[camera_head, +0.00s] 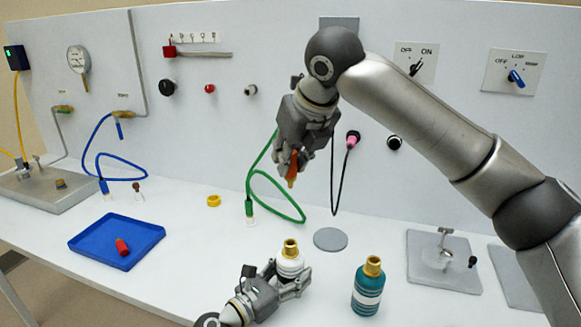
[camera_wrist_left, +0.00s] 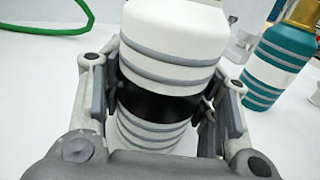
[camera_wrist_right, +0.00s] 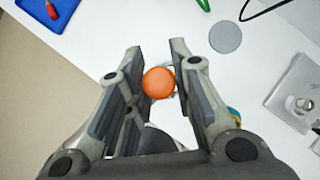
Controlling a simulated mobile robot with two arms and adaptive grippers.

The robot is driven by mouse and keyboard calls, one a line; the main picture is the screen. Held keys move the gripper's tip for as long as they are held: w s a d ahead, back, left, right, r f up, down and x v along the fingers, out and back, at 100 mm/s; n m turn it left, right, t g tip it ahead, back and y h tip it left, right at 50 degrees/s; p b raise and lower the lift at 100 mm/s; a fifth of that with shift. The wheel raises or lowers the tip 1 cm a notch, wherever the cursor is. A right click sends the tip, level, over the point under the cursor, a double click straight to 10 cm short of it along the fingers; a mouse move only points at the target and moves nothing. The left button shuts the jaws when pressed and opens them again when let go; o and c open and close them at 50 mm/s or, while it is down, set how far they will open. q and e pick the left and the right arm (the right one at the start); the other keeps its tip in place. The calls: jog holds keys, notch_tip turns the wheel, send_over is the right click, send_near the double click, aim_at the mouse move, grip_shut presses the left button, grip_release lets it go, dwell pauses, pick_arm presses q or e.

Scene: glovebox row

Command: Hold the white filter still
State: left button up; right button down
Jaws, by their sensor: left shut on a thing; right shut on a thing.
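The white filter (camera_head: 289,262) stands upright near the table's front, a white bottle with grey bands and a brass top. In the right wrist view the orange piece's round end (camera_wrist_right: 159,82) shows between the fingers.
A teal bottle (camera_head: 368,288) with a brass top stands just right of the filter. A grey disc (camera_head: 330,239) lies behind it. A blue tray (camera_head: 90,247) holding a red piece (camera_head: 122,246) is at the left. A green hose (camera_head: 283,190) loops near my right gripper.

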dwell(0.3)
pick_arm(q)
jog(key=o, duration=1.3)
jog(key=shift+c, duration=0.2)
